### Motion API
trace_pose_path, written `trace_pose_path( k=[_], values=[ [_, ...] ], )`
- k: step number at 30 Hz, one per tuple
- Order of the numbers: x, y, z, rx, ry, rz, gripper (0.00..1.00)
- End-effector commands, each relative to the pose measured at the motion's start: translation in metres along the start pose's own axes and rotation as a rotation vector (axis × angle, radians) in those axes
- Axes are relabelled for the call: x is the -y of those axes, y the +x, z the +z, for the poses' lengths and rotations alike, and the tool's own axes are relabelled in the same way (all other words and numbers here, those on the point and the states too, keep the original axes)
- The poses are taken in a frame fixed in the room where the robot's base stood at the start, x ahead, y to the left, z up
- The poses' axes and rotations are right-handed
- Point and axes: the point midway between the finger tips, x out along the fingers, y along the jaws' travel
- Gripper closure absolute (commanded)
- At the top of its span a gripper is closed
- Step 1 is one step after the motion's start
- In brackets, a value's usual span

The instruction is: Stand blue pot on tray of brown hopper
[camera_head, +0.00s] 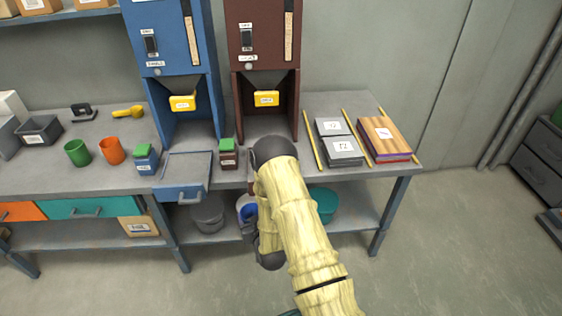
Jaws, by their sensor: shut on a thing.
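The brown hopper (265,35) stands on the bench at the back, with a yellow labelled flap over its open bay. My arm hides most of the bay's front and the tray there. The blue pot (247,211) shows in part below the bench's front edge, left of my arm. My gripper (249,228) is mostly hidden beside my forearm, low in front of the bench, and is shut at the blue pot. The exact contact is hidden, and I cannot tell whether the pot touches the lower shelf.
The blue hopper (170,40) stands left, its blue tray (185,168) jutting forward. A brown green-lidded jar (228,155) stands near the brown hopper. Grey packs (340,145) and a wooden board (383,136) lie right. The lower shelf holds grey (207,218) and teal (325,205) pots.

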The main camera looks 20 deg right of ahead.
Motion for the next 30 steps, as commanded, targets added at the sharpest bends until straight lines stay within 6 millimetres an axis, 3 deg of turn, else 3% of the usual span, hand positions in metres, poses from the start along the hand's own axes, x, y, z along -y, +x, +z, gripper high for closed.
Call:
trace_pose_path(
  k=[13,21,30],
  values=[
    [0.000,-0.002,-0.008,-0.002,0.000,0.000,0.63],
    [-0.001,-0.015,-0.050,-0.002,0.000,0.001,0.63],
    [0.000,-0.025,-0.082,-0.001,0.000,0.000,0.63]
  ],
)
